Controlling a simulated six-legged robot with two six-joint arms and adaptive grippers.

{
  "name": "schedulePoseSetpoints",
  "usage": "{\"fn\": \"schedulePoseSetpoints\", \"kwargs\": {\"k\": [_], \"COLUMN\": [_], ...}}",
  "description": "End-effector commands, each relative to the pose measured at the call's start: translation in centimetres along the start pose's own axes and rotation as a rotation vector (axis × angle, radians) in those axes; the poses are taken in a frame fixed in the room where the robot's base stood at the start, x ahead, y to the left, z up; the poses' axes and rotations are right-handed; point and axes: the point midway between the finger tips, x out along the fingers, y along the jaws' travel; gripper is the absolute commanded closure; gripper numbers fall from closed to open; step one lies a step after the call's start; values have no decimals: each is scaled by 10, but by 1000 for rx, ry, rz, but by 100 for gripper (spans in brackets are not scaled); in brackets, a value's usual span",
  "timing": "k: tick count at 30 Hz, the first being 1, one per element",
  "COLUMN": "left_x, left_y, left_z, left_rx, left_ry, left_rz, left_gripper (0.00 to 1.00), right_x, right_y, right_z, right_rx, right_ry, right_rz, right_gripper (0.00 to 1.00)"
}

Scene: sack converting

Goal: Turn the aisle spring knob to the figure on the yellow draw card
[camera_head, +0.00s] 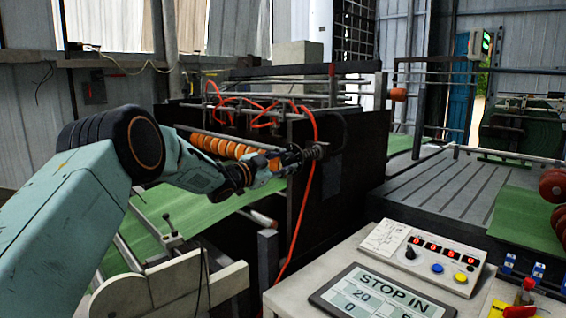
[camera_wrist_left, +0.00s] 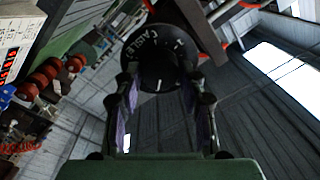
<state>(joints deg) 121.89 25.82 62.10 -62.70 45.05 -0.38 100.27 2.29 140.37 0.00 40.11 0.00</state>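My left gripper (camera_head: 300,157) reaches the black side panel of the sack machine, at a dark round knob (camera_head: 317,151). In the left wrist view the knob (camera_wrist_left: 158,70) is black with a white pointer mark and pale lettering around its rim. The fingers of my left gripper (camera_wrist_left: 162,88) stand apart, one on each side of the knob; whether they touch it I cannot tell. Any figures on its dial are too small to read. A small yellow patch (camera_head: 497,309) shows at the bottom right, too cut off to tell if it is a card. My right gripper is not in view.
Orange hoses hang along the machine. Red rollers (camera_head: 553,186) stand at the right.

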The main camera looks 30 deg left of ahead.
Motion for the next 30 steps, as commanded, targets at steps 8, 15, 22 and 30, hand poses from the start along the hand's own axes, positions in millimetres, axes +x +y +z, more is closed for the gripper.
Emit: {"fn": "schedulePoseSetpoints", "kwargs": {"k": [8,15,22,30], "left_x": [0,-1,-19,-61], "left_y": [0,0,-2,-2], "left_z": [0,0,-1,0], "left_rx": [-1,-1,-5,-7], "left_ry": [1,1,2,1], "left_rz": [0,-1,-3,-4], "left_gripper": [39,39,39,39], "right_x": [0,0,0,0], "right_y": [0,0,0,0], "right_z": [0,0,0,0], "right_rx": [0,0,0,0], "right_ry": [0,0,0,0], "right_rz": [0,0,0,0], "right_gripper": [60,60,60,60]}}
